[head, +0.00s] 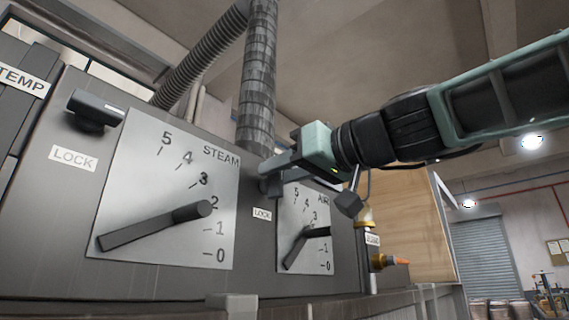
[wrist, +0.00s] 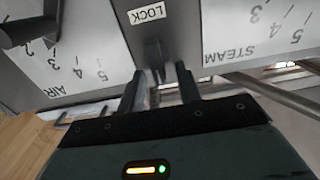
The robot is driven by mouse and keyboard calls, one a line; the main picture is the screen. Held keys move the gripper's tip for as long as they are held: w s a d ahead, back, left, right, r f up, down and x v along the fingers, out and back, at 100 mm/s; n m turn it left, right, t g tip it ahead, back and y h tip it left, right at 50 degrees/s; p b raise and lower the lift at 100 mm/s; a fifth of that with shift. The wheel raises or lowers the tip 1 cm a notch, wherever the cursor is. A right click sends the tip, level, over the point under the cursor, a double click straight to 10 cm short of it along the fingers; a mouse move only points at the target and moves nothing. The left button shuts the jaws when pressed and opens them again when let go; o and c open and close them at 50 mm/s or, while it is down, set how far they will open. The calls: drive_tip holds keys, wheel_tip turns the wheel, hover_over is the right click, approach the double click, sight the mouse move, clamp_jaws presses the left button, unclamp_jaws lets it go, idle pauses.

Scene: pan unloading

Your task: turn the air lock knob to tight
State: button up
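The air lock knob (wrist: 153,54) is a small dark knob beside the LOCK label (wrist: 147,13) in the wrist view. In the head view the knob (head: 266,187) is partly hidden by my gripper, above the small LOCK label (head: 262,213). My gripper (wrist: 158,82) is open, with its two dark fingers spread apart. The knob lies ahead of the gap between the fingertips, nearer the left finger in the wrist view. I cannot tell whether a finger touches it. In the head view my gripper (head: 272,176) reaches in from the right.
The steam dial (head: 165,190) with its long lever and the steam lock knob (head: 95,108) are at left. The air dial (head: 305,225) with its lever is below my gripper. A ribbed vertical pipe (head: 257,80) stands behind the panel. An orange-tipped valve (head: 390,261) sticks out at right.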

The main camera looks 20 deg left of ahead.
clamp_jaws()
drive_tip(key=shift+m, duration=0.3)
drive_tip(key=m, duration=0.5)
drive_tip(key=w+f+m, duration=0.1)
drive_tip(key=m, duration=1.1)
drive_tip(key=shift+w+d+f+b, duration=0.3)
drive_tip(key=shift+w+f+b, duration=0.1)
drive_tip(key=shift+m, duration=0.3)
unclamp_jaws()
